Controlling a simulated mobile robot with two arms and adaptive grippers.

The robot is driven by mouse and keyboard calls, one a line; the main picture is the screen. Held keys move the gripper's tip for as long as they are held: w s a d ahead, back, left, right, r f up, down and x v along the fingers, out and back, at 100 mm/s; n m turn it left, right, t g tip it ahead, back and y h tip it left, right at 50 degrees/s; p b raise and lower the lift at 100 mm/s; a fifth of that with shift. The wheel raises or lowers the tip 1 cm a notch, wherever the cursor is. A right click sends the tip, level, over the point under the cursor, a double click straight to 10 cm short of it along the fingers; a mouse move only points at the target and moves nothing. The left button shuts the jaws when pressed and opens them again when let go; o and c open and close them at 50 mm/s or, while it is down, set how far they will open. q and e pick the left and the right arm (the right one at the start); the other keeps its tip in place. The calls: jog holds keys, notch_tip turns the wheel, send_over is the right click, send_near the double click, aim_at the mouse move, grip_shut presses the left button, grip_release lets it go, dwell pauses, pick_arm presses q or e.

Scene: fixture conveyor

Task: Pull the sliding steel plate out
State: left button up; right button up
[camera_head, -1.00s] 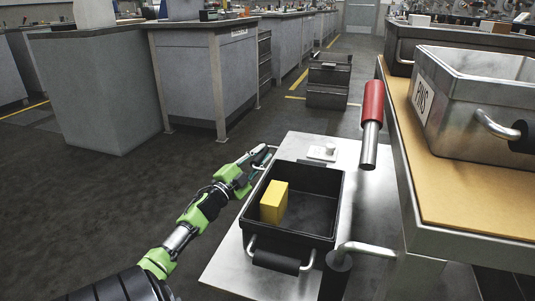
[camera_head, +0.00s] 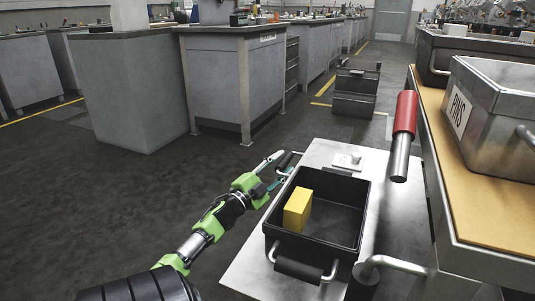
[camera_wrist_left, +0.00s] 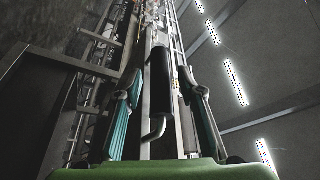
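The steel plate (camera_head: 265,250) lies flat at the lower middle of the head view, beside the workbench. A black tray (camera_head: 349,263) with a yellow block (camera_head: 298,210) stands on it. My right gripper is not in view.
A red-handled steel bar (camera_head: 404,125) rises at the plate's right. The workbench (camera_head: 480,215) with a metal bin (camera_head: 495,105) stands on the right. Grey cabinets (camera_head: 230,85) stand behind. The dark floor (camera_head: 110,210) at left is clear.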

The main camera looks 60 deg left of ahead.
pick_arm(q)
jog(key=v, duration=0.9)
jog(key=shift+s, duration=0.35)
jog(key=shift+d+f, duration=0.1)
